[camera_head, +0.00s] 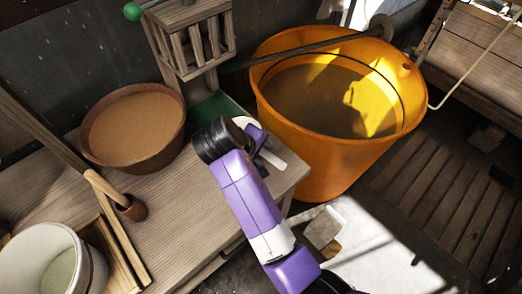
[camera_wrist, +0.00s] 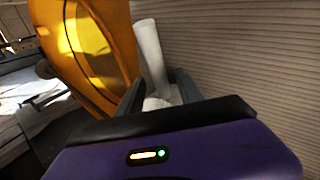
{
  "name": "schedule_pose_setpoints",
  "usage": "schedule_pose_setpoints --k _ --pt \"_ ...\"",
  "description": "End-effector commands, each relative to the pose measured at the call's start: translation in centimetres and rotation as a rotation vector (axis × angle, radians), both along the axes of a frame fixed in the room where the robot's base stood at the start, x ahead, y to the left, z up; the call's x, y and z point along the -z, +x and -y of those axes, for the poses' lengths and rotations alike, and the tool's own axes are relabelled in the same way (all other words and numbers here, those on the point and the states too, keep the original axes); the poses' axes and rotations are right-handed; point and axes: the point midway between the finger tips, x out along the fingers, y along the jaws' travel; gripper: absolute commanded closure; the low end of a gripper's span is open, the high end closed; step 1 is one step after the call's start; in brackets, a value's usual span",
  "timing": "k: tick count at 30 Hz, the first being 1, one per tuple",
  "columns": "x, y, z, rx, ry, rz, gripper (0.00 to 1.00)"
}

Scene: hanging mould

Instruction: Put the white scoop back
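The white scoop (camera_wrist: 150,50) shows in the wrist view as a pale, rounded, elongated piece. Its near end is between the two dark fingers of my gripper (camera_wrist: 158,90), and its far end points away from me. The fingers are apart with the pale piece between them; I cannot tell if they press on it. In the head view my gripper (camera_head: 258,147) is low over the right part of the wooden table, left of the orange bucket.
The orange bucket (camera_head: 330,150) stands close to the table's right edge. The wooden table (camera_head: 180,215) has bare room in the middle.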

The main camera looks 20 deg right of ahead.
Motion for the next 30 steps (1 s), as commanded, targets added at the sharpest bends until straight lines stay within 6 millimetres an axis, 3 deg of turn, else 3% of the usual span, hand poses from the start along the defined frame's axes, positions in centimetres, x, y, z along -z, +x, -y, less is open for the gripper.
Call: schedule_pose_setpoints --k 8,24,30 --pt "-1.0 -0.1 -0.4 -0.001 -0.001 0.002 0.57" --pt "-9.5 -2.8 -5.1 -0.003 0.001 0.001 0.57" --pt "-10.4 -3.2 -5.6 -0.001 0.0 0.001 0.57"
